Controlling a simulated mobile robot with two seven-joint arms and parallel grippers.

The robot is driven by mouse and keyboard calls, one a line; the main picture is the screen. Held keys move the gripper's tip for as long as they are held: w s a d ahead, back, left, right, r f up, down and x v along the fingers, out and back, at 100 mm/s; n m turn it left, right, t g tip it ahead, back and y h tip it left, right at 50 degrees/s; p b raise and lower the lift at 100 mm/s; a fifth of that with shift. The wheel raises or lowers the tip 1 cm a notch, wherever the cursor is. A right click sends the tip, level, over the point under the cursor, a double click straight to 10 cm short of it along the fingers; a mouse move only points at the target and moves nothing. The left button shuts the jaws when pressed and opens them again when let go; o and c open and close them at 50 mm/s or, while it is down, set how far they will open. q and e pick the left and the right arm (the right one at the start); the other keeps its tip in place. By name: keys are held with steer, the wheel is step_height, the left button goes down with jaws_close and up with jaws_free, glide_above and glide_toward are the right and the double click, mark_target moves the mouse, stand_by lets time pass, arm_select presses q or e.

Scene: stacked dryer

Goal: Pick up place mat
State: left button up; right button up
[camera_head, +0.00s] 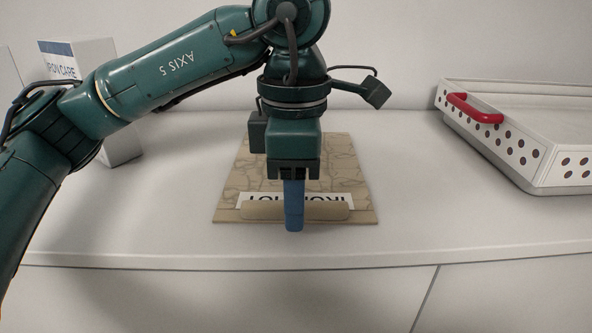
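The place mat (345,178) lies flat on the white counter in the middle of the view. It is tan with a cracked-stone pattern, a white label strip with upside-down lettering, and a rounded tan bar (330,210) along its near edge. My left gripper (293,222) points down over the near middle of the mat. Its blue finger crosses in front of the bar and hides the bar's middle. The fingers line up one behind the other, so the gap and any contact with the bar are hidden. My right gripper is not in view.
A white perforated tray (520,150) with a red handle (474,108) stands on the right. A white box (95,60) marked "IRON CARE" stands at the left behind my arm. The counter (430,220) is clear around the mat, up to its front edge.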

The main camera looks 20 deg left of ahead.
arm_select(q)
jaws_close()
stand_by(0.5)
